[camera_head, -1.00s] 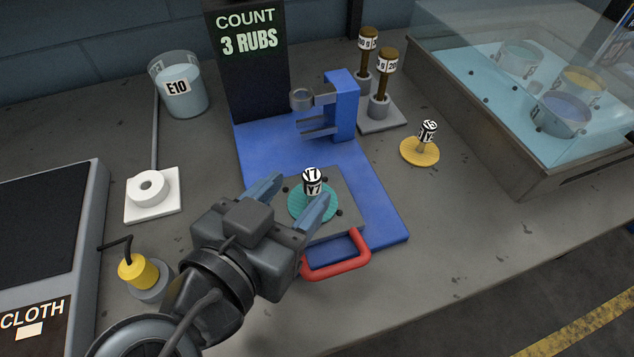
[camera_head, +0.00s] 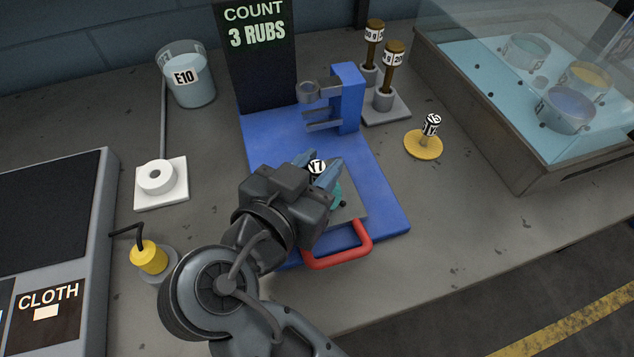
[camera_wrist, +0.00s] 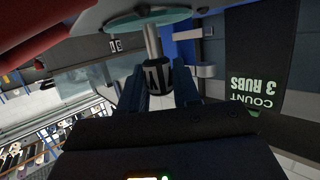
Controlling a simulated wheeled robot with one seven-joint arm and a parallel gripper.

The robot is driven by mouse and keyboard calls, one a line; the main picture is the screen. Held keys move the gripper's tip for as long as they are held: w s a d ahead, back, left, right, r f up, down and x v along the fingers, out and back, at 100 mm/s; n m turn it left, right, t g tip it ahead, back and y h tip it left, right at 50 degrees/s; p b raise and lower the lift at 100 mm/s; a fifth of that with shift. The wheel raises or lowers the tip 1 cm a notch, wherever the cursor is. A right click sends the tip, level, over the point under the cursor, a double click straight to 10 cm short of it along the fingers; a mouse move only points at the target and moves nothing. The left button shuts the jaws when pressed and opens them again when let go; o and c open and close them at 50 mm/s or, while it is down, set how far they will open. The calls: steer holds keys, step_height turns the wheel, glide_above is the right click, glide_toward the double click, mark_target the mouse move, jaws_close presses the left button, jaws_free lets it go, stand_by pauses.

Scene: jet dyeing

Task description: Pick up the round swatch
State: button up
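The round swatch is a teal disc (camera_head: 337,194) with an upright stem and a black-and-white knob (camera_head: 317,167) marked 7. It stands on the grey plate (camera_head: 351,208) of the blue rubbing stand (camera_head: 384,213). My gripper (camera_head: 321,163) is at the knob, with one finger on each side. In the wrist view, the fingers (camera_wrist: 159,84) flank the knob (camera_wrist: 156,75) closely, with no clear gap. The disc (camera_wrist: 150,20) shows at the top of that view. My gripper hides much of the disc in the head view.
A red handle (camera_head: 340,256) sticks out at the stand's front, close by my gripper. A blue clamp post (camera_head: 347,98) stands behind. A yellow round swatch (camera_head: 423,146) lies to the right. A white roll (camera_head: 157,177) and a yellow-topped pot (camera_head: 149,257) are at left.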

mark_target(323, 167)
jaws_close()
steer(key=shift+r, duration=0.2)
steer(key=shift+r, duration=0.25)
steer(key=r, duration=0.3)
steer(key=shift+s+d+r+b, duration=0.1)
steer(key=shift+d+r+b, duration=0.2)
steer(key=shift+d+b, duration=0.1)
steer(key=s+d+r, duration=0.3)
steer(key=d+r, duration=0.3)
steer(key=d, duration=0.4)
steer(key=shift+d+r+b, duration=0.25)
steer(key=shift+r+b, duration=0.05)
steer(key=shift+b, duration=0.15)
